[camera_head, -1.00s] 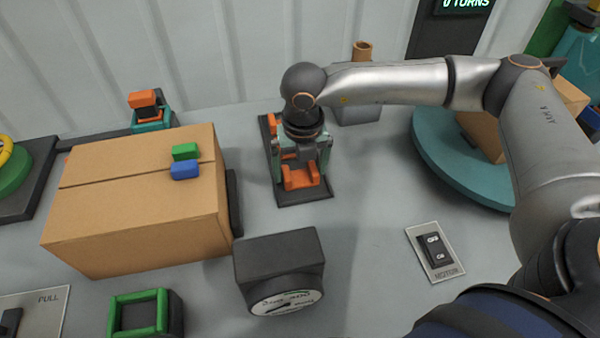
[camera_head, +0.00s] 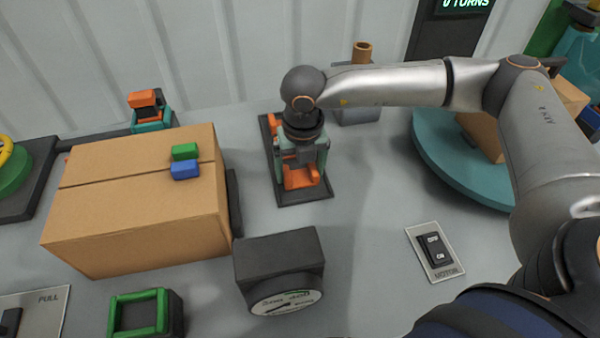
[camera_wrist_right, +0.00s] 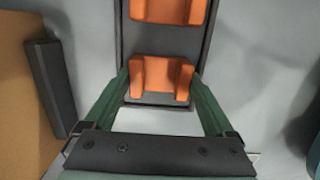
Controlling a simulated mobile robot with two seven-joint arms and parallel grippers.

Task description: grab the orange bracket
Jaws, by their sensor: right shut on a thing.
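An orange bracket (camera_head: 301,178) with two raised ends lies at the near end of a dark tray (camera_head: 318,192) in the head view. It also shows between green fingers in the right wrist view (camera_wrist_right: 160,77). My right gripper (camera_head: 301,170) reaches down from above and is shut on this bracket, one finger on each side. The bracket is still at the tray, and I cannot tell whether it is lifted. A second orange piece (camera_wrist_right: 168,10) lies farther along the tray, partly cut off in the wrist view. My left gripper is not in view.
A cardboard box (camera_head: 140,220) with a green block (camera_head: 185,151) and a blue block (camera_head: 185,170) on top stands left of the tray. A dark dial box (camera_head: 278,257) stands in front. A motor switch (camera_head: 436,250) and a teal turntable (camera_head: 440,165) are at the right.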

